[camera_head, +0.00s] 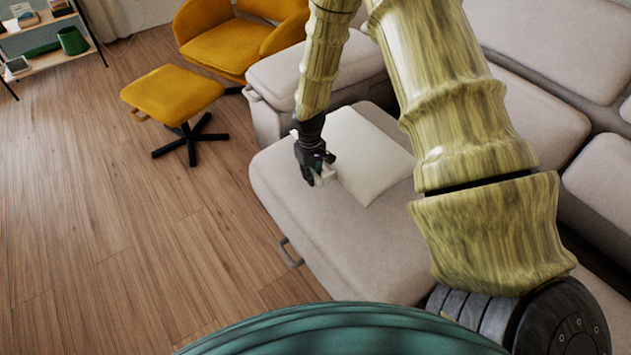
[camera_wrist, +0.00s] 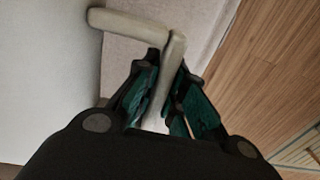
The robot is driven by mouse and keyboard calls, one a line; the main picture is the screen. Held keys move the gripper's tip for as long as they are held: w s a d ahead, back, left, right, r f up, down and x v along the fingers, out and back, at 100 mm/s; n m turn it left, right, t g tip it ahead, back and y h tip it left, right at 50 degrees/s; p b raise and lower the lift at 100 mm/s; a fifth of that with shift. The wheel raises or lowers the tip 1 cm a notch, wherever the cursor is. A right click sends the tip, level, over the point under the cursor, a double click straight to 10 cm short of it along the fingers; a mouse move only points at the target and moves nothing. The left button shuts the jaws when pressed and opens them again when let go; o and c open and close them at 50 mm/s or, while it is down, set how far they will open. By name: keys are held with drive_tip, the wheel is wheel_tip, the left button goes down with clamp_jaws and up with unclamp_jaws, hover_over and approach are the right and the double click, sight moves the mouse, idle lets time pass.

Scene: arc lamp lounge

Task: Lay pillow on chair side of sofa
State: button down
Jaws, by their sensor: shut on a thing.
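The pillow (camera_head: 365,155) is a flat off-white square on the grey sofa (camera_head: 330,235), at the end beside the armrest and the yellow chair (camera_head: 222,38). It looks flat on the seat; I cannot tell whether it is slightly lifted. My gripper (camera_head: 320,177) is at the pillow's near-left edge, shut on a pale handle (camera_head: 329,173) there. In the wrist view, my gripper's (camera_wrist: 160,105) dark green fingers close around one bar of this L-shaped handle (camera_wrist: 172,60). The pillow's pale face (camera_wrist: 45,75) fills the left side of that view. My arm hides part of the sofa.
A yellow footstool (camera_head: 172,93) stands on the wooden floor left of the sofa. The sofa armrest (camera_head: 295,75) rises behind the pillow. Shelves (camera_head: 45,45) stand at the far left.

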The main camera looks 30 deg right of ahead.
drive_tip(key=shift+s+d, duration=0.25)
drive_tip(key=shift+d, duration=0.25)
drive_tip(key=shift+f, duration=1.8)
drive_tip(key=shift+f+b, duration=0.1)
drive_tip(key=shift+b, duration=0.2)
drive_tip(key=c, duration=1.5)
unclamp_jaws()
wheel_tip(320, 180, up, 12)
drive_tip(key=shift+a+r+p, duration=0.1)
drive_tip(key=shift+a+p, duration=0.05)
drive_tip(key=shift+p, duration=0.6)
